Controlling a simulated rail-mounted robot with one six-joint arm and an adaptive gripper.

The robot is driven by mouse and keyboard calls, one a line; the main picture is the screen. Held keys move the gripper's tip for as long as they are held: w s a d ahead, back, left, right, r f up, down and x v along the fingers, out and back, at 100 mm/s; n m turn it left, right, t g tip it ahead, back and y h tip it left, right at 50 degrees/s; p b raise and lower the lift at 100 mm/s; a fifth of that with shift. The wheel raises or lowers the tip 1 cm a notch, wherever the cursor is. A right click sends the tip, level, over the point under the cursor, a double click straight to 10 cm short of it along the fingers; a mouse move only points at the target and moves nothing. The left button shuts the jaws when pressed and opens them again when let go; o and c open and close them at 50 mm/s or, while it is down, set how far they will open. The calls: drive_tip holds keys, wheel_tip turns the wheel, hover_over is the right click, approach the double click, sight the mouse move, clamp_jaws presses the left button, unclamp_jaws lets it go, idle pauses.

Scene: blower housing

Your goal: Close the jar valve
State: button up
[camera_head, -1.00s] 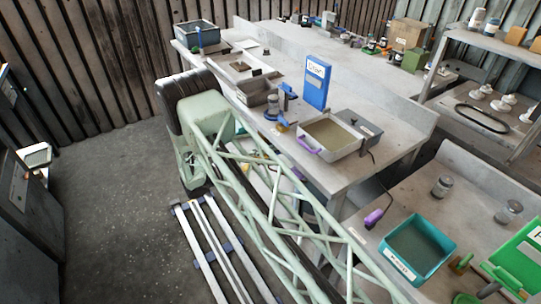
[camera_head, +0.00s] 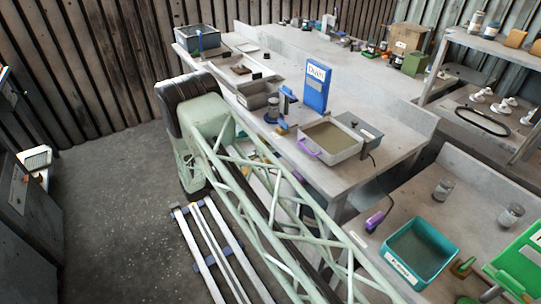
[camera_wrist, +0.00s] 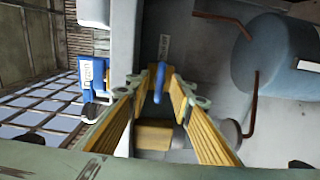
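In the wrist view, a bright blue lever (camera_wrist: 158,82) stands upright in the picture, near a small white label (camera_wrist: 163,47). It may be the jar valve's handle; I cannot confirm this. My gripper (camera_wrist: 158,84) has its two yellow-padded fingers spread to either side of the lever. I cannot tell whether the lever is between the fingertips or beyond them, and no contact is clear. A large blue-grey rounded body (camera_wrist: 275,65) with brown bent rods is at the right. My gripper is not in the head view.
In the head view, a blue labelled box (camera_head: 316,85), a tray with a purple handle (camera_head: 331,139) and a teal bin (camera_head: 418,250) stand on the benches. Two glass jars (camera_head: 443,188) (camera_head: 510,215) are on the right bench. Clear floor (camera_head: 110,200) lies left.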

drive_tip(key=shift+r+n+p, duration=0.1)
drive_tip(key=shift+n+p, duration=0.6)
drive_tip(key=shift+p, duration=0.1)
